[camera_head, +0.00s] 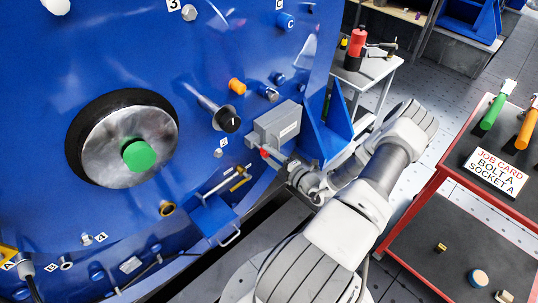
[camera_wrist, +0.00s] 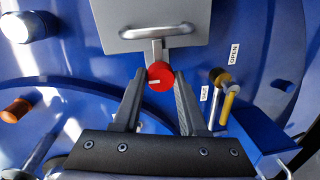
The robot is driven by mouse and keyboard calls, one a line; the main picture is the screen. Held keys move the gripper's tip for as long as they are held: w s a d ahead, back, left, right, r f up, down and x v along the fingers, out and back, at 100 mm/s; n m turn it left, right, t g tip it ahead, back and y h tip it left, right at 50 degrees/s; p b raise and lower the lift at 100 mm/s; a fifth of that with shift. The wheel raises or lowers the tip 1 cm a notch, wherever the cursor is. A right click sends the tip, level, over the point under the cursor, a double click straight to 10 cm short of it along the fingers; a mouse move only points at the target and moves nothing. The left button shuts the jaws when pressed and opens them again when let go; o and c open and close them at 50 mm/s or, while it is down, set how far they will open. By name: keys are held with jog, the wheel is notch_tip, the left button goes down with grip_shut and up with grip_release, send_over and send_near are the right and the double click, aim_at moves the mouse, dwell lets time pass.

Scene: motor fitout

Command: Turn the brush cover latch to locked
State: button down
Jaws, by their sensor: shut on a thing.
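A grey box-like cover (camera_head: 277,125) sits on the blue motor face; it also shows at the top of the wrist view (camera_wrist: 190,35), with a metal handle (camera_wrist: 156,33) on it. A red round knob (camera_wrist: 160,75) with a small white mark is at the cover's lower edge, on a short metal stem; it looks like the latch. In the head view the red knob (camera_head: 264,153) is partly hidden by my gripper. My gripper (camera_wrist: 160,88) is shut on the red knob, one finger on each side of it. The knob's locked or unlocked state cannot be read.
A yellow lever (camera_wrist: 227,104) stands right of my fingers, beside an OPEN label (camera_wrist: 234,54). A blue bracket (camera_head: 213,215) juts out below it. A blue rib (camera_head: 325,125) stands right of the cover. A red-framed cart (camera_head: 385,240) is at the right.

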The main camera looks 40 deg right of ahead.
jog(key=shift+c, duration=2.2)
grip_release()
jog(key=shift+s, duration=0.15)
jog(key=s+d+r+p, duration=0.1)
jog(key=s, duration=1.6)
jog(key=shift+d+r, duration=0.15)
jog(key=shift+r, duration=0.1)
